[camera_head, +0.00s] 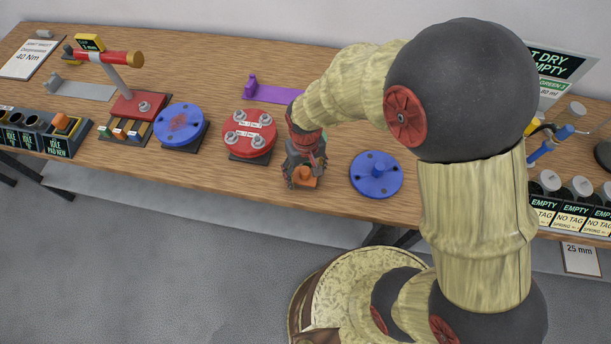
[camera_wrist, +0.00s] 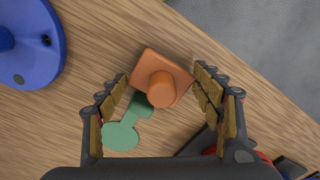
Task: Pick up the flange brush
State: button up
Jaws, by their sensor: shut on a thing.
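My gripper (camera_head: 305,178) is over the front part of the wooden bench, between the red flange and a blue flange. Its fingers are shut on an orange block with a round knob, which I take to be the flange brush (camera_head: 304,178). In the wrist view the brush (camera_wrist: 162,78) sits between the two padded fingertips (camera_wrist: 163,80), its sides close to the pads.
The red flange (camera_head: 249,133) with bolts stands left of my gripper. A blue flange (camera_head: 376,174) with a central stub stands right, also in the wrist view (camera_wrist: 28,42). A purple bracket (camera_head: 275,92) lies behind. The bench's front edge is close.

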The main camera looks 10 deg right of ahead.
aim_at(305, 169)
jog(key=c, duration=0.5)
jog(key=shift+r, duration=0.5)
notch_tip(305, 169, up, 2)
jog(key=shift+r+p, duration=0.2)
jog(key=shift+p, duration=0.25)
jog(key=s+r+p, duration=0.1)
jog(key=s+r, duration=0.2)
jog(key=s, duration=0.1)
jog(key=s+d+r+p, duration=0.1)
jog(key=s+r, duration=0.2)
jog(key=s, duration=0.2)
jog(key=s+d+r+p, duration=0.1)
jog(key=s+r, duration=0.2)
jog(key=s, duration=0.1)
jog(key=shift+s+d+r, duration=0.2)
jog(key=shift+s+r, duration=0.1)
jog(key=shift+s, duration=0.1)
